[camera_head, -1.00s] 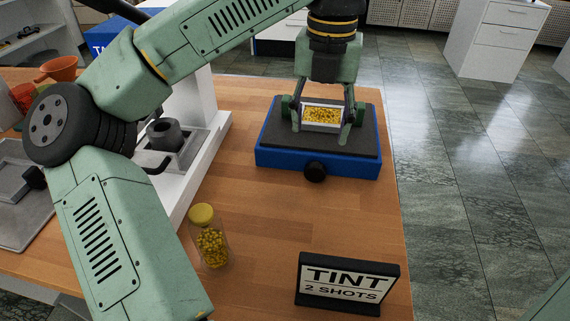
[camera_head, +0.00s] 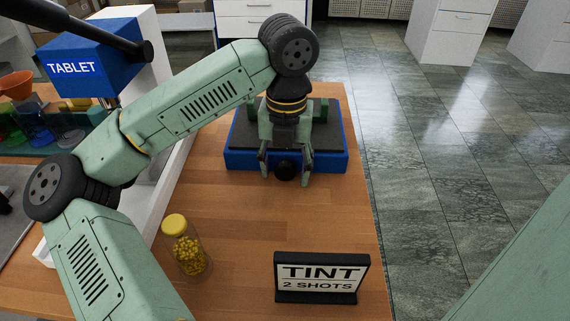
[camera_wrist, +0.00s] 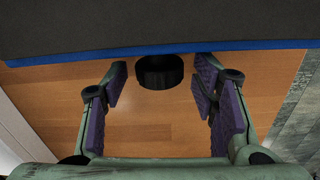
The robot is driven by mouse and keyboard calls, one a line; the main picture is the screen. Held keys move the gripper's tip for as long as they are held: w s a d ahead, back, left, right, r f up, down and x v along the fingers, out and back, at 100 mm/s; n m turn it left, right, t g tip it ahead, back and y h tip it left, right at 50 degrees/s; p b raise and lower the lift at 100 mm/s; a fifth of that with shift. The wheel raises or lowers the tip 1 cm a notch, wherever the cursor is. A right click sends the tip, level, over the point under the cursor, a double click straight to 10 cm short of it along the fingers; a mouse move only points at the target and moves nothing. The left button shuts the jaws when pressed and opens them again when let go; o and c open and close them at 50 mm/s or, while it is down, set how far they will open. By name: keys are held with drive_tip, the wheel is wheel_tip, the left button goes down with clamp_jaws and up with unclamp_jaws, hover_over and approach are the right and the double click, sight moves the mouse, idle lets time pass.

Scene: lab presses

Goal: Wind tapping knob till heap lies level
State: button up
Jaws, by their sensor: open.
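The black tapping knob (camera_head: 285,171) sits on the front face of the blue tapper (camera_head: 335,160) with its dark grey top (camera_head: 328,140). My gripper (camera_head: 285,180) is open, with one finger on each side of the knob in the picture. In the wrist view the knob (camera_wrist: 160,72) lies centred between the spread purple-padded fingers of my gripper (camera_wrist: 161,88), touching neither; it looks level with their tips or slightly beyond. The heap and its tray are hidden behind my arm. A green holder (camera_head: 320,110) shows on the tapper's top.
A yellow-capped jar of yellow pellets (camera_head: 187,247) stands at front left. A "TINT 2 SHOTS" sign (camera_head: 322,277) stands at the front. A white press with a blue "TABLET" head (camera_head: 90,57) stands left. Bare wood lies before the tapper; the table's right edge is close.

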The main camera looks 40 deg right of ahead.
drive_tip(key=c, duration=1.1)
drive_tip(key=shift+s+d+f+t+y+b, duration=0.15)
drive_tip(key=shift+t+y+b, duration=0.35)
drive_tip(key=shift+y+b, duration=0.25)
drive_tip(key=shift+c, duration=0.2)
drive_tip(key=shift+t+y+b, duration=0.35)
drive_tip(key=shift+t+y, duration=0.05)
drive_tip(key=shift+y, duration=0.05)
drive_tip(key=o, duration=1.1)
drive_tip(key=shift+o, duration=0.2)
